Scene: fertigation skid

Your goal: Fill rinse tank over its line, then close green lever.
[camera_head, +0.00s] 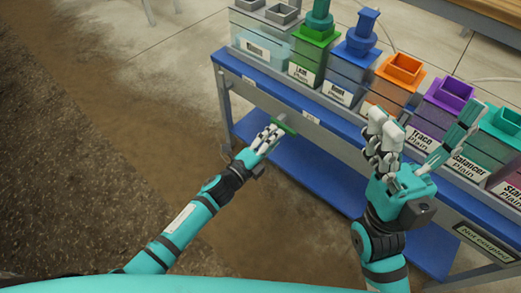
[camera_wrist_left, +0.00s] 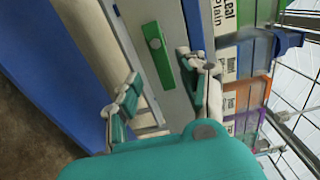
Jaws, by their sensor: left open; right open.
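The green lever (camera_head: 288,127) is on the front rail of the skid, below the green tank. In the left wrist view, the open fingers (camera_wrist_left: 158,78) lie on either side of the lever; contact cannot be told. A pale, see-through tank (camera_head: 262,50) with grey openings stands at the row's left end; its label and line are unreadable. My right gripper (camera_head: 426,122) is open and empty before the purple tank.
Labelled tanks stand in a row: green (camera_head: 306,65), blue (camera_head: 352,75), orange (camera_head: 386,91), purple (camera_head: 438,108) and teal. The blue lower shelf (camera_head: 300,170) looks bare. Concrete and gravel floor (camera_head: 100,150) lies open to the left.

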